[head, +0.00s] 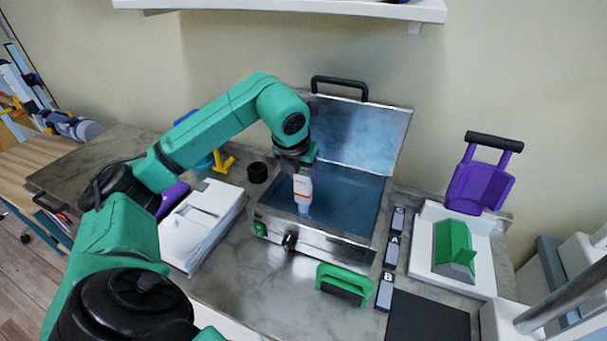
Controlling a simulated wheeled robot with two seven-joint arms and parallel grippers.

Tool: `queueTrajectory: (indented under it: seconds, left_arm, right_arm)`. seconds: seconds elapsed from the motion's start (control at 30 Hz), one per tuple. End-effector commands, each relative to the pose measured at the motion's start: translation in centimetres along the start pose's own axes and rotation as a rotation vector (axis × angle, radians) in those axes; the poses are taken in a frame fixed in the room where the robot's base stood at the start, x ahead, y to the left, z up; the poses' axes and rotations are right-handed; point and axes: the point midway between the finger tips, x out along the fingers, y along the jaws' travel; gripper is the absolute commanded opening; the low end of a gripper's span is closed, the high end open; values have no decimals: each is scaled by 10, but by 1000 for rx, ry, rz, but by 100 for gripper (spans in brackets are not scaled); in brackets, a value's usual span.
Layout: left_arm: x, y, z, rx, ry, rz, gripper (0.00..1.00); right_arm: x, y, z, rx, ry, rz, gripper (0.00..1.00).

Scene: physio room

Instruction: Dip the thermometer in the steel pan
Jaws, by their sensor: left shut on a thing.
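The steel pan (330,238) is a rectangular metal box on the counter, with its lid (362,135) raised at the back and blue water (345,204) inside. My left gripper (302,170) is above the pan opening, pointing down, and is shut on the thermometer (303,188). The thermometer is white with a small red mark and hangs upright over the water. Its lower end looks bluish against the water; I cannot tell for sure how deep it reaches. The gripper fingers are partly hidden by the wrist. My right gripper is not in view.
A green-handled block (345,283) lies in front of the pan. Labelled tiles (391,251) stand to its right, then a white tray (425,262) with a green block (453,247) and a purple holder (480,185). A white box (200,225) and a dark cup (257,173) are at left.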

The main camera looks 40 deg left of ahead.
Motion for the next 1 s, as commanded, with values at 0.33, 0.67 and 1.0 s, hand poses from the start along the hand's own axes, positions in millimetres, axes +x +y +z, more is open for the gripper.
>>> queueTrajectory:
  seconds: [0.33, 0.67, 1.0]
  left_arm:
    - [-36, 0, 15, 0, 0, 0, 0]
    - [-67, 0, 28, 0, 0, -1, 0]
    - [-98, 0, 41, 0, -1, -1, 0]
  right_arm:
    - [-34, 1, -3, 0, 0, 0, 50]
    - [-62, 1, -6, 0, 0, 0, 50]
    - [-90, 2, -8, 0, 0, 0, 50]
